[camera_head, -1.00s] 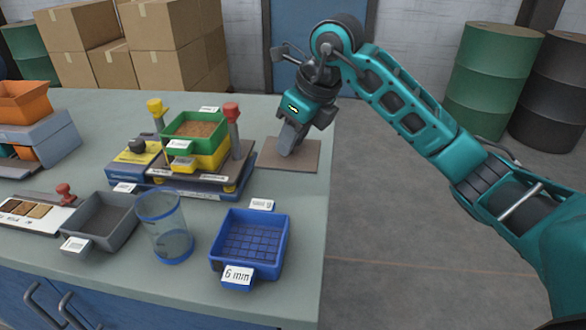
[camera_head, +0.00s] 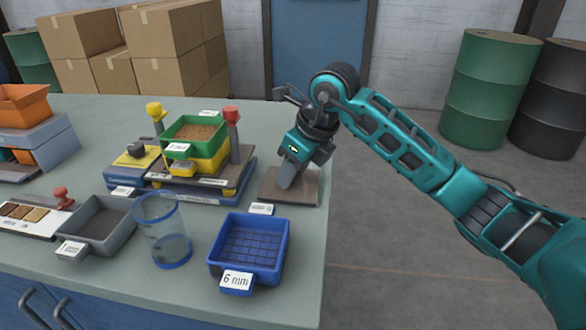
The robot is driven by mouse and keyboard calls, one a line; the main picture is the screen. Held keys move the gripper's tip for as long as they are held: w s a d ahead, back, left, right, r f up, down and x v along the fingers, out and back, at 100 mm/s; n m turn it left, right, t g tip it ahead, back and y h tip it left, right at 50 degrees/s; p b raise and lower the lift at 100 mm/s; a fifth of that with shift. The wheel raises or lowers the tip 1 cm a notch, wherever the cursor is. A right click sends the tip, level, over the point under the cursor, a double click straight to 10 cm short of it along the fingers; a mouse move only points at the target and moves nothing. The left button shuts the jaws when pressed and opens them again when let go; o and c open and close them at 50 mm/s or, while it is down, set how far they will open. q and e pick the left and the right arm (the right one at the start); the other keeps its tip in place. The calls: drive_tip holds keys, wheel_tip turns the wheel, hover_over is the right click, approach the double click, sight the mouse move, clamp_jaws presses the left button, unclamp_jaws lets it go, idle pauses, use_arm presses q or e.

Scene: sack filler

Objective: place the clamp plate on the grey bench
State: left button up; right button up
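The clamp plate (camera_head: 305,189) is a flat brown plate near the right edge of the grey bench (camera_head: 192,287), right of the sieve stand. My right gripper (camera_head: 287,183) points down over its middle, with its fingers together on the plate. It looks shut on it, though the exact grip is hidden behind the fingers. The plate looks level and over the bench top; I cannot tell whether it touches the surface. My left gripper is not in view.
The stand (camera_head: 200,192) carries a green sieve tray (camera_head: 194,131) between a yellow-topped post and a red-topped post (camera_head: 232,128). A blue 6 mm sieve (camera_head: 248,252), a clear cylinder (camera_head: 163,230) and a grey tray (camera_head: 99,222) stand in front. The bench ends just right of the plate.

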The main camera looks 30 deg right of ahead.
drive_tip(key=o, duration=0.3)
drive_tip(key=shift+r, duration=0.35)
use_arm(q)
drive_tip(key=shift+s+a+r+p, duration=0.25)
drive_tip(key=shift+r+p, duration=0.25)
drive_tip(key=shift+p, duration=0.5)
use_arm(e)
drive_tip(key=v, duration=1.1)
drive_tip(key=shift+s+r, duration=0.2)
drive_tip(key=shift+r, duration=0.1)
